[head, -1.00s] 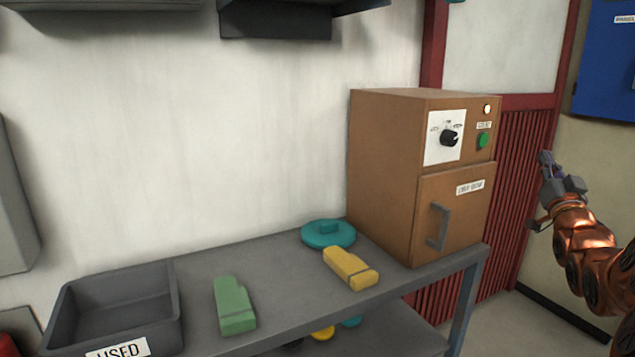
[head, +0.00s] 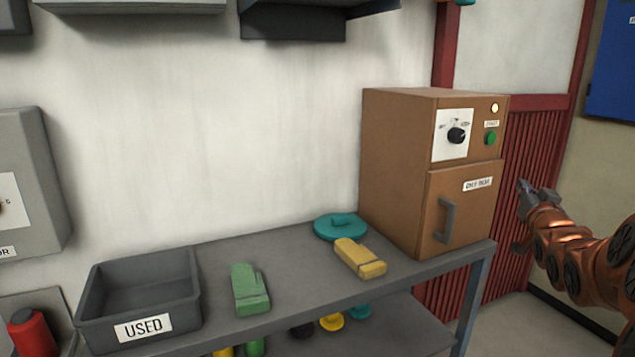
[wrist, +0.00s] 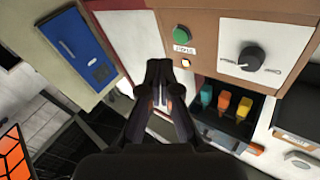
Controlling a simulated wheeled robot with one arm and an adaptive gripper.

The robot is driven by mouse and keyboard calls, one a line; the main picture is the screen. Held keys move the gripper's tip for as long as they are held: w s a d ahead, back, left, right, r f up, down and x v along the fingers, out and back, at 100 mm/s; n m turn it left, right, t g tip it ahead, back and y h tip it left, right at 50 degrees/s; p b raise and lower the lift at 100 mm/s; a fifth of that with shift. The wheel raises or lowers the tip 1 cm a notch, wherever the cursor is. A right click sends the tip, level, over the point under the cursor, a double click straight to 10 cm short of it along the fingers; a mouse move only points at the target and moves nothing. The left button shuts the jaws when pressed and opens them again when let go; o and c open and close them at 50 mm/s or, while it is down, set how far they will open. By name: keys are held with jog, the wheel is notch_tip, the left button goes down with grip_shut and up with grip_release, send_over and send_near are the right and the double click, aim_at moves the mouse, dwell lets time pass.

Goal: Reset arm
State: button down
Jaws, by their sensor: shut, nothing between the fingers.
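My gripper (head: 526,188) is at the right of the head view, to the right of the brown oven, with its fingers together and empty. In the wrist view my gripper (wrist: 158,68) shows dark, its fingers pointing toward the oven front and apart from it. The brown oven (head: 397,165) stands at the right end of the grey bench with its door (head: 463,205) shut. Its front has a black knob (head: 457,135), a green button (head: 490,138) and a lit lamp (head: 494,108). The knob (wrist: 252,57) and green button (wrist: 181,34) also show in the wrist view.
The grey bench (head: 300,262) bears a grey bin marked USED (head: 187,322), a green mitt (head: 249,290), a yellow mitt (head: 360,258) and a teal lid (head: 340,227). A lower shelf (head: 395,330) holds coloured items. A blue cabinet (head: 610,65) hangs at the far right.

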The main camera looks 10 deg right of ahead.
jog(key=a+f+g+y, duration=0.2)
jog(key=a+f+g, duration=0.2)
jog(key=a+f, duration=0.35)
jog(key=s+a+f+n+g+y, duration=0.2)
jog(key=s+a+f+g, duration=0.2)
jog(key=s+a+f, duration=0.5)
jog(key=s+a+f+n+g+y, duration=0.1)
jog(key=s+a+f+n+g, duration=0.1)
jog(key=s+a+f+g, duration=0.45)
jog(key=s+a+f+n+g+y, duration=0.1)
jog(key=s+a+g, duration=0.1)
jog(key=s+a, duration=0.45)
jog(key=s+a+f+n+g, duration=0.1)
jog(key=s+a+g, duration=0.15)
jog(key=s, duration=0.75)
jog(key=s+a+n+g+y, duration=0.1)
jog(key=s+a, duration=0.5)
jog(key=s, duration=0.3)
notch_tip(320, 180, up, 13)
jog(key=p, duration=1.2)
jog(key=shift+p, duration=0.35)
jog(key=shift+w+r, duration=0.1)
